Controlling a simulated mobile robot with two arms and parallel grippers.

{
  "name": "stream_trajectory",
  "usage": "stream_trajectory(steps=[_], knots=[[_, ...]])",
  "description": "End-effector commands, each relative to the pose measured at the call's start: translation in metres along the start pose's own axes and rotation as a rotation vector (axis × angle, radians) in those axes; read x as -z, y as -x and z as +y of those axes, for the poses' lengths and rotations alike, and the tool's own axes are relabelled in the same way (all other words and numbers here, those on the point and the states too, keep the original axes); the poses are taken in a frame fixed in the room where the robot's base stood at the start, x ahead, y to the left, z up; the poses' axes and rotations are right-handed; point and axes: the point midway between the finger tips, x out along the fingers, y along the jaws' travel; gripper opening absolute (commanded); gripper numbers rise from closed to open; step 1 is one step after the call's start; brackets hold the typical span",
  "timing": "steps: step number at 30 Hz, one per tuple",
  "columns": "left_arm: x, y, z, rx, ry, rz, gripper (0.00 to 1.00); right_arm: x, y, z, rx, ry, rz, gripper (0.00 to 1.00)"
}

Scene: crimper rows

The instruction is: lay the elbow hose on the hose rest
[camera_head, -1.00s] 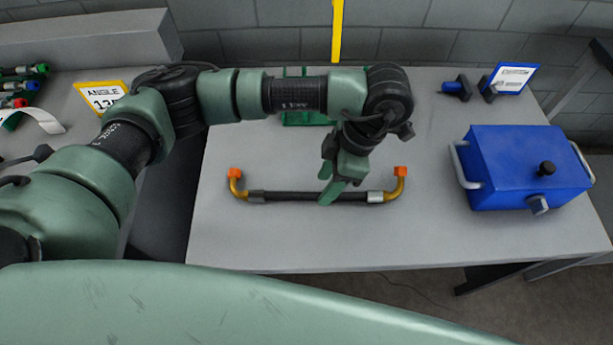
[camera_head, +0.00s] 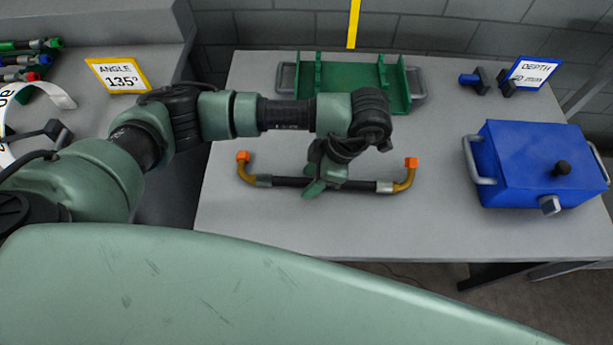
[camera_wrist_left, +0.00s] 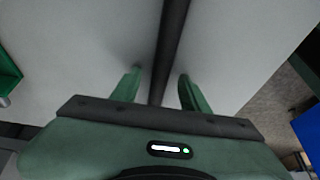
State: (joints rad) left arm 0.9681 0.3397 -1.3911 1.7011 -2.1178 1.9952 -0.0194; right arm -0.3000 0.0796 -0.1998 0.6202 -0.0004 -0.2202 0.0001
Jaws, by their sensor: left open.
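The elbow hose (camera_head: 355,186) is a black tube with metal collars, bent brass ends and orange caps, lying across the grey table. My left gripper (camera_head: 319,188) is over its middle, open, pointing down. In the left wrist view the black hose (camera_wrist_left: 172,35) runs between the two green fingers (camera_wrist_left: 160,75), with a gap on each side. The green rest (camera_head: 350,76), with upright walls and grey handles, stands behind the hose at the table's back. My left forearm hides part of its front. My right gripper is in neither view.
A blue box (camera_head: 525,160) with grey handles and a black knob stands at the right. Small clamps and a DEPTH sign (camera_head: 533,72) are behind it. An ANGLE sign (camera_head: 118,76) and several coloured-end tools are at the left. The table front is clear.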

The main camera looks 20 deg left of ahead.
Motion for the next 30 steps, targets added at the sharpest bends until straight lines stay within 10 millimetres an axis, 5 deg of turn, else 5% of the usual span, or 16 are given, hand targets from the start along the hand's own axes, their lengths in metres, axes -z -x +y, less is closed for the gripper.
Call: stream_trajectory(steps=[1,6,30], knots=[[-0.0001,0.0001,0.0001,0.000,0.000,0.000,0.45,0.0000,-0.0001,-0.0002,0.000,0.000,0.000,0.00],[-0.0002,0.0003,0.0001,0.000,0.000,0.000,0.00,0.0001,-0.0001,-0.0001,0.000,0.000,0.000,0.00],[-0.0002,0.0011,0.0003,-0.001,0.000,-0.001,0.00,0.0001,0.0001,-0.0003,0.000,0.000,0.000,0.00]])
